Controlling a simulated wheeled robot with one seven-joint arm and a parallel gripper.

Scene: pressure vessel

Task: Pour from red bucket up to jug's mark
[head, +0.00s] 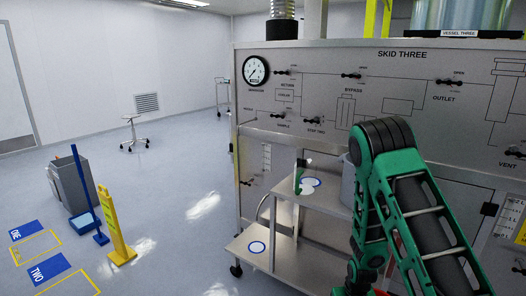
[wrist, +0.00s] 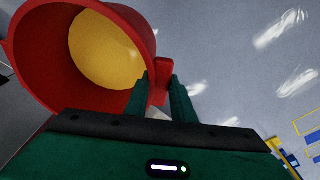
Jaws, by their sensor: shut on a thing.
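The red bucket (wrist: 40,75) fills the upper left of the wrist view, its mouth facing the camera. A yellow round surface (wrist: 105,48) shows inside; I cannot tell if it is liquid or the bucket's bottom. My gripper (wrist: 160,82) is shut on a red tab at the bucket's rim. In the head view my green arm reaches down at the right, and only a bit of red shows at the bottom edge. I cannot make out a jug or its mark for sure; a grey container (head: 347,180) on the upper shelf is partly hidden behind my arm.
A steel stepped cart (head: 283,262) with blue-ringed spots stands before the SKID THREE panel (head: 310,75). Left on the floor are a grey bin (head: 72,187), a yellow wet-floor sign (head: 119,230) and blue-marked zones. Open floor lies between them and the cart.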

